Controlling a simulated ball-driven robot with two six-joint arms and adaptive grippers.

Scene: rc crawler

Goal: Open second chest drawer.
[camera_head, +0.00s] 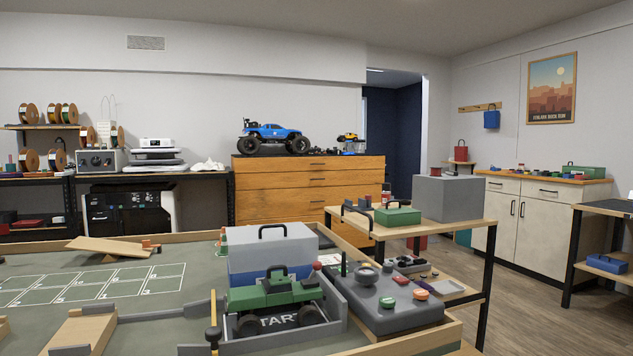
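The wooden chest of drawers (262,188) stands against the back wall, beyond the course table. Its drawers are stacked, with small dark handles, and all visible fronts look shut. The second drawer (290,181) from the top is flush with the others. The lower right part of the chest is hidden behind the side table, and its lower left by the grey case. A blue monster truck (272,136) stands on top of the chest. Neither of my grippers shows in the head view.
The course table (40,270) fills the foreground, with a green crawler (270,294), a grey and blue case (270,248) and a grey controller box (385,300) on it. A side table (440,232) stands at right. Open wooden floor (530,275) lies beyond it at right.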

